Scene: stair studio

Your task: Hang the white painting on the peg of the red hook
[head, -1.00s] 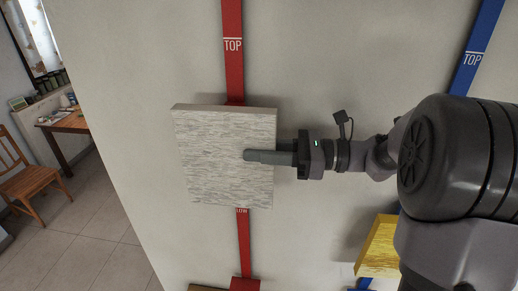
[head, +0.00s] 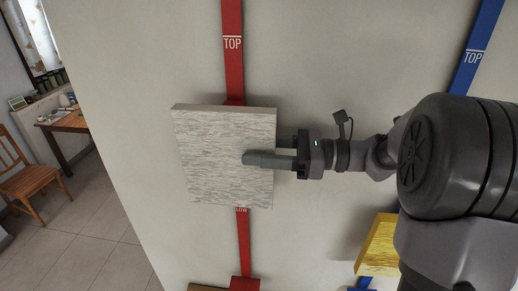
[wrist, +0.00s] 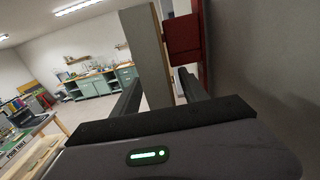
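The white painting (head: 220,165), a thick streaked panel, stands nearly upright in front of the red hook's strip (head: 233,60) in the head view. The strip shows above it by the TOP mark and below it by the LOW mark. In the wrist view the painting (wrist: 150,55) is edge-on, with a red block of the hook (wrist: 183,36) right behind it. The peg's seat in the painting is hidden. My gripper (head: 270,152) straddles the painting's right edge, one finger in front and one behind. In the wrist view, gaps show between the fingers (wrist: 162,92) and the painting.
A blue strip (head: 478,50) runs down the wall at the right, with a yellow painting (head: 379,246) lower on it, close to my arm. Bare wall (head: 130,130) lies left of the white painting. A chair (head: 28,172) and a desk stand farther left.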

